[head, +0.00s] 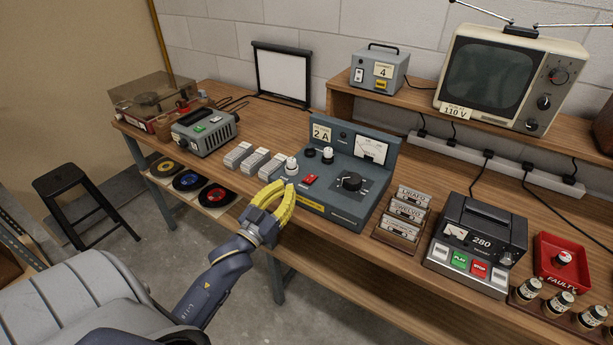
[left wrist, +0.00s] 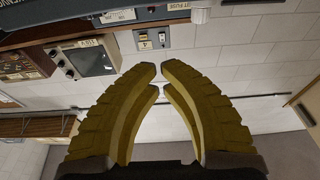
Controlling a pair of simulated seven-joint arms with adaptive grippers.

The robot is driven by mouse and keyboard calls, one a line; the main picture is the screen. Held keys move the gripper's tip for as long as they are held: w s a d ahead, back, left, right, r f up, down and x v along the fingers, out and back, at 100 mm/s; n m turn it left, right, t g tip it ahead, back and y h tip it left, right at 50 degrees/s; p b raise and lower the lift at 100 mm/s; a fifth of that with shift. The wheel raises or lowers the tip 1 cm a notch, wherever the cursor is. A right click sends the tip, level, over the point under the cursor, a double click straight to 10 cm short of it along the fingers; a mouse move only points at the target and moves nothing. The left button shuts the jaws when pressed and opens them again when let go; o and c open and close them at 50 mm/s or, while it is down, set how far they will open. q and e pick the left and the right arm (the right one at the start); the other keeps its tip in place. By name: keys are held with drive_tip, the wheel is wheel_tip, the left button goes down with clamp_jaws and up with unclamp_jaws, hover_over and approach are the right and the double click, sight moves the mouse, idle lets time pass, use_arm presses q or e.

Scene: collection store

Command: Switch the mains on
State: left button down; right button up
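The blue-grey power unit (head: 345,205) stands at the bench's front edge, labelled 2 A. It has a red rocker switch (head: 310,179), a black dial (head: 351,182), a meter (head: 371,149) and white-topped fuse holders on its left side. I cannot tell the rocker's position. My left gripper (head: 288,187) is at the unit's front left corner, below and left of the rocker. Its yellow fingertips nearly meet and hold nothing; they also show in the left wrist view (left wrist: 160,68). The unit's edge (left wrist: 120,18) crosses the top of that upside-down view. My right gripper is out of view.
White boxes (head: 256,161) stand left of the unit, cassettes (head: 406,212) and a tape recorder (head: 475,245) to its right. Behind, a shelf carries a grey box marked 4 (head: 379,70) and a television (head: 510,80). A socket strip (head: 500,165) runs along the wall.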

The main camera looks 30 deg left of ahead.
use_arm(q)
wheel_tip(320, 180, up, 2)
hover_over(305, 185)
drive_tip(key=shift+w+r, duration=0.15)
drive_tip(key=shift+w, duration=0.2)
drive_tip(key=shift+s+f, duration=0.25)
drive_tip(key=shift+f, duration=1.55)
drive_tip(key=shift+s+f, duration=0.1)
drive_tip(key=shift+f, duration=0.2)
